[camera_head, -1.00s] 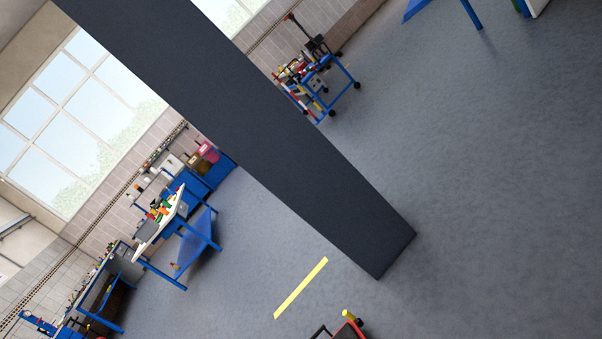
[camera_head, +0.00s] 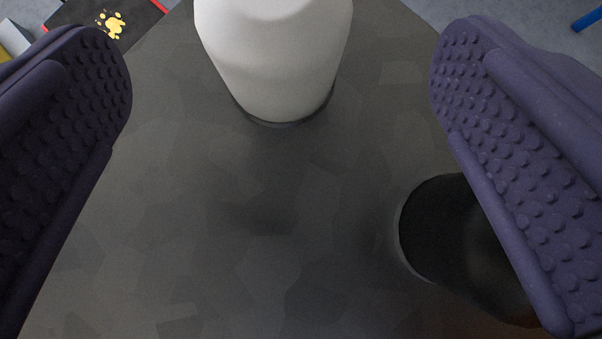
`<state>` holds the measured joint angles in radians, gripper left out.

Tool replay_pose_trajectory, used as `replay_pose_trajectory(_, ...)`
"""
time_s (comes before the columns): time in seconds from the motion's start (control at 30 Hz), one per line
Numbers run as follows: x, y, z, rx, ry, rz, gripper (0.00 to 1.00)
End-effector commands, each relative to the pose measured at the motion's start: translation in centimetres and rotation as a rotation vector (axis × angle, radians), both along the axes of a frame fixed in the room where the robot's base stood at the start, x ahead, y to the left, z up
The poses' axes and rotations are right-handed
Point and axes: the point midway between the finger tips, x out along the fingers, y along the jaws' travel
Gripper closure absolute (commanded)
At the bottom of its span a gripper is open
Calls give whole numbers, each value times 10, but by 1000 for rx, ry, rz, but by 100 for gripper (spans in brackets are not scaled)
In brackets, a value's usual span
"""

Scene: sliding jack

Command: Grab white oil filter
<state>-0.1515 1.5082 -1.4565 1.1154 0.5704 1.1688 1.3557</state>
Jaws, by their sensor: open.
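A white rounded cylinder, which looks like the white oil filter (camera_head: 275,55), stands on a dark grey surface (camera_head: 230,210) at the top middle. Its upper part is cut off by the picture's top edge. My gripper (camera_head: 280,70) is open, with one purple studded finger at the left and one at the right. The white filter shows between the fingers, apart from both. Nothing is held.
A black cylinder (camera_head: 445,235) stands on the surface at the lower right, partly hidden behind my right finger. A dark item with a yellow paw mark (camera_head: 112,24) and red edge lies beyond the surface at the top left. The surface's middle and lower left are bare.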

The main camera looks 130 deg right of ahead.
Motion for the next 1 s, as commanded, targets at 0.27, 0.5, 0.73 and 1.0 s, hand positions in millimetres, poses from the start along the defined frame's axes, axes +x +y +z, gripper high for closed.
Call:
replay_pose_trajectory(0.27,-12,-24,-27,4,9,6,3)
replay_pose_trajectory(0.5,-24,-48,-47,4,6,7,3)
replay_pose_trajectory(0.73,-25,-51,-48,4,5,7,3)
replay_pose_trajectory(1.0,-25,-51,-47,4,5,7,59)
